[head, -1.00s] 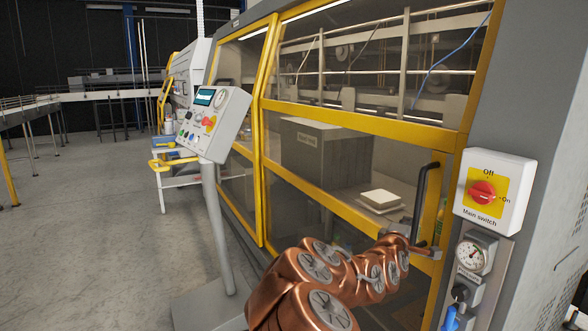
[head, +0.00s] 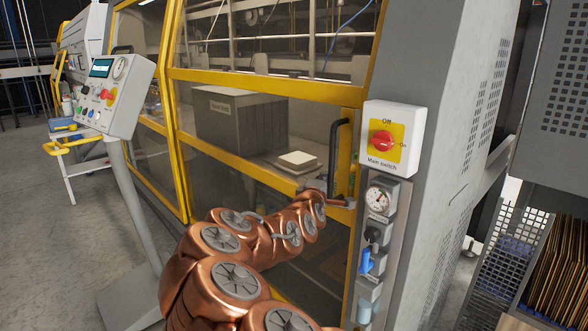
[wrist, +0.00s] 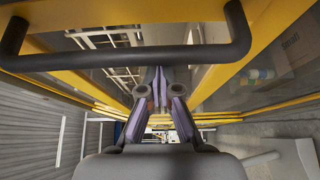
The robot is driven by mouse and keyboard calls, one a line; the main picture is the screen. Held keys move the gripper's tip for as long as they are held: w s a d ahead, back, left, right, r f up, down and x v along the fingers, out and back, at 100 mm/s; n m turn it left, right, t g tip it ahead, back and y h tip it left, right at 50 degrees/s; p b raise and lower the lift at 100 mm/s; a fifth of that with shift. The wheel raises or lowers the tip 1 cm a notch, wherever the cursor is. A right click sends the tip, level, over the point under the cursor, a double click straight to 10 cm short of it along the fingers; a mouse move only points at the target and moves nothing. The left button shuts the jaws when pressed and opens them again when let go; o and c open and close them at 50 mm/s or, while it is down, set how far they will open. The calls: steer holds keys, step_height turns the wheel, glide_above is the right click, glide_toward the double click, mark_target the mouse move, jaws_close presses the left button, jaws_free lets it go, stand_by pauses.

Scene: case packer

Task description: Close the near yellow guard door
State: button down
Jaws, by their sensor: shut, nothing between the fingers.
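The near yellow guard door (head: 255,175) has a yellow frame and clear panels. Its upright black handle (head: 334,150) is near its right edge, and in the wrist view the handle (wrist: 125,60) crosses the top as a thick dark bar. The door's right side is near the grey machine post; I cannot tell whether a gap is left. My gripper (head: 340,202) is at the lower end of the handle, by the door's right edge. In the wrist view my gripper (wrist: 161,88) is shut and empty, its fingertips just below the bar; contact is unclear.
Right of the door are the main switch (head: 392,138), a pressure gauge (head: 379,200) and a blue valve handle (head: 367,262). A control panel (head: 116,93) on a post stands at left. A mesh guard (head: 510,245) is at far right. Floor is open at left.

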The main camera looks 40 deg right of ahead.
steer(key=s+a+b, duration=0.2)
steer(key=a+b, duration=0.1)
steer(key=a, duration=0.6)
steer(key=shift+a, duration=0.4)
stand_by(0.4)
steer(key=shift+r, duration=0.1)
